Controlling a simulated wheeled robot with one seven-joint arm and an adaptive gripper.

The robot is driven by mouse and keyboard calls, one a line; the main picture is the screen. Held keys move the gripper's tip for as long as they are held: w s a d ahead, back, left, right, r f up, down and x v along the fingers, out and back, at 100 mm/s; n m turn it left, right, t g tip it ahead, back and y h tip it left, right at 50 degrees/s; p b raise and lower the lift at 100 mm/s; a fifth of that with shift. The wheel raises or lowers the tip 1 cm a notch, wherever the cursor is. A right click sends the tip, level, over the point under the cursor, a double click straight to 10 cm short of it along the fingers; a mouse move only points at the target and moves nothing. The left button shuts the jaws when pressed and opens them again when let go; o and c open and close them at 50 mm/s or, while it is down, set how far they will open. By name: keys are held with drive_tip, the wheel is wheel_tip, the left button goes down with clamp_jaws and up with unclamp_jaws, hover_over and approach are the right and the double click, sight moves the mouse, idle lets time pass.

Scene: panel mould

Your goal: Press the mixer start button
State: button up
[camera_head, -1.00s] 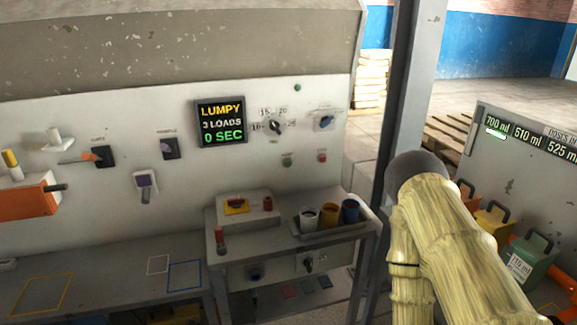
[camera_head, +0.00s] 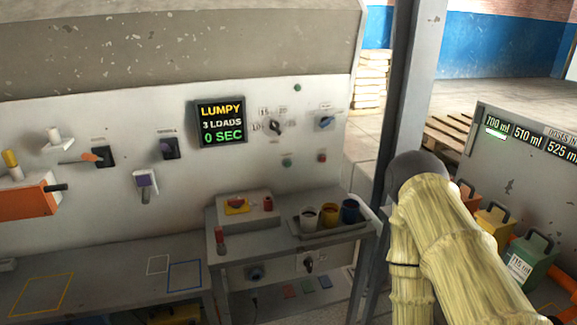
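The white wall panel (camera_head: 90,205) carries several controls. A small green button (camera_head: 287,162) and a small red button (camera_head: 322,158) sit side by side below a rotary dial (camera_head: 275,127). Another green button or lamp (camera_head: 297,87) is higher up. Their labels are too small to read, so I cannot tell which one is the mixer start button. The display (camera_head: 221,121) reads LUMPY, 3 LOADS, 0 SEC. My arm fills the lower right, in front of the post. My gripper is not in view.
A small bench (camera_head: 270,243) below the buttons holds a tray with cups (camera_head: 330,216) and a control box (camera_head: 245,204). A grey post (camera_head: 400,90) stands right of the panel. Coloured jugs (camera_head: 493,219) stand at right. A blue knob (camera_head: 325,122) is near the dial.

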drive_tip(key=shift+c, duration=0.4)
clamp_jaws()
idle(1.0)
